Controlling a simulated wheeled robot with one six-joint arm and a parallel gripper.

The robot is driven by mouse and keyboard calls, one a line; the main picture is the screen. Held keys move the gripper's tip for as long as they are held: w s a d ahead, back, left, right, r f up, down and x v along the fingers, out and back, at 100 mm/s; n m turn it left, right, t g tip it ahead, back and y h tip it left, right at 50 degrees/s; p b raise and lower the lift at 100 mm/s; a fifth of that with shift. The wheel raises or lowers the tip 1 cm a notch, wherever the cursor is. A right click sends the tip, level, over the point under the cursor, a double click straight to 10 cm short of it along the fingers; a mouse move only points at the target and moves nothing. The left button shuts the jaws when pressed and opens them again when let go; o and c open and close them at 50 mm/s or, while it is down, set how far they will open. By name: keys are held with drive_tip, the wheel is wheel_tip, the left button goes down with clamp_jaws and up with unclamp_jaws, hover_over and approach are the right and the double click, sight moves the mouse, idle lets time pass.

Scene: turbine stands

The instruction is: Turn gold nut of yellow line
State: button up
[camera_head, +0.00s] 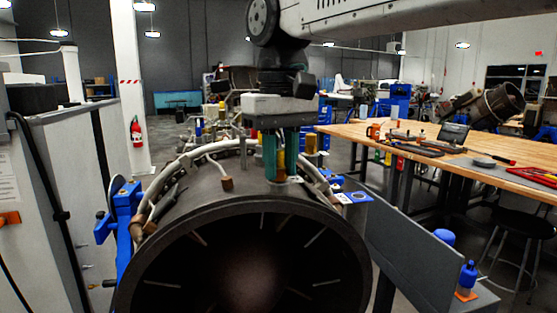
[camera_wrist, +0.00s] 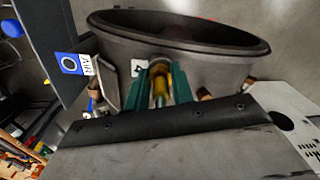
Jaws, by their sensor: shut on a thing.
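The turbine (camera_head: 165,225) is a dark drum with its round open end facing me in the head view; its rim also shows in the wrist view (camera_wrist: 120,30). My gripper (camera_head: 281,177) points down at the top of the drum, with its teal fingers shut around the gold nut. In the wrist view the gold nut (camera_wrist: 160,69) sits between the fingertips of my gripper (camera_wrist: 159,76). The yellow line (camera_head: 281,160) shows as a yellow strip between the fingers. The fingers hide the sides of the nut, so its turn angle cannot be told.
A brown fitting (camera_head: 227,184) on a pale hose lies left of my gripper, and a gold-brown cylinder (camera_head: 311,146) stands close on its right. A blue-and-white AIR label (camera_head: 354,197) is at the right. A wooden workbench (camera_head: 440,155) with tools stands further right.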

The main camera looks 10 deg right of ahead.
sight(281, 169)
drive_tip(key=shift+n, duration=1.3)
drive_tip(key=shift+d, duration=0.1)
drive_tip(key=o, duration=1)
drive_tip(key=shift+r, duration=0.1)
wheel_tip(281, 169, up, 8)
drive_tip(key=shift+f, duration=0.2)
